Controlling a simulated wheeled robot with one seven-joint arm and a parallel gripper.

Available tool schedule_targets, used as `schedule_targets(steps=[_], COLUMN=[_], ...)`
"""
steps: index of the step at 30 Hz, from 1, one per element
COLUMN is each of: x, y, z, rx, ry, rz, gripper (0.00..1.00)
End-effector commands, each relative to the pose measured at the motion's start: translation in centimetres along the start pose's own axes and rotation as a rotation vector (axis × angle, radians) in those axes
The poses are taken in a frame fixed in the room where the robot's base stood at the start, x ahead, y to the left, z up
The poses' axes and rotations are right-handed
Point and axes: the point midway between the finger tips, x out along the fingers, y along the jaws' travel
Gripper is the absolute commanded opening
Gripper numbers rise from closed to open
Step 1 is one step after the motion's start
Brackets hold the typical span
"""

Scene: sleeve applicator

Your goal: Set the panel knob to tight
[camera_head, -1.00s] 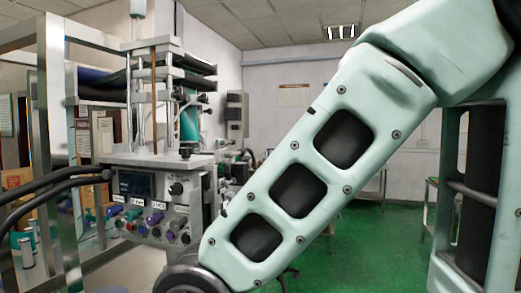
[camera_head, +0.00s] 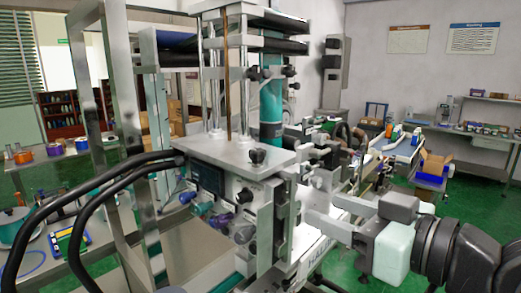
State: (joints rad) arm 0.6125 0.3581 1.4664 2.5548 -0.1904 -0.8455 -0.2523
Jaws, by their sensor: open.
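The sleeve applicator's control panel (camera_head: 222,190) stands left of centre in the head view, angled to the left. It has a dark display (camera_head: 207,178) and a round black knob (camera_head: 244,195) near its right edge. I cannot read the knob's markings or its setting. My gripper (camera_head: 322,212) comes in from the right, pointing left, beside the machine's right side. It is open and apart from the knob, with machine parts between or close around them. Its fingertips are hard to make out against the metalwork.
Coloured knobs (camera_head: 200,208) sit low on the panel. Thick black hoses (camera_head: 95,180) curve in from the left. A metal frame post (camera_head: 120,90) stands at left. Green floor shows at right.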

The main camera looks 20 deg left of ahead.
Motion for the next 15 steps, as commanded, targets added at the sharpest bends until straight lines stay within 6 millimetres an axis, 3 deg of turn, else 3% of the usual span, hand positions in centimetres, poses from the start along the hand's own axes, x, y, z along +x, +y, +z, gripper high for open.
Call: schedule_targets(steps=[1, 4, 8, 15], x=[-0.3, -0.5, 0.1, 3.0], y=[0.3, 0.4, 0.3, 0.2], z=[-1.8, -3.3, -3.7, -4.0], rx=[0.001, 0.000, -0.001, 0.000], ry=[0.051, 0.112, 0.129, 0.127], rz=[0.005, 0.008, 0.005, 0.002], gripper=[0.48, 0.48, 0.48, 0.48])
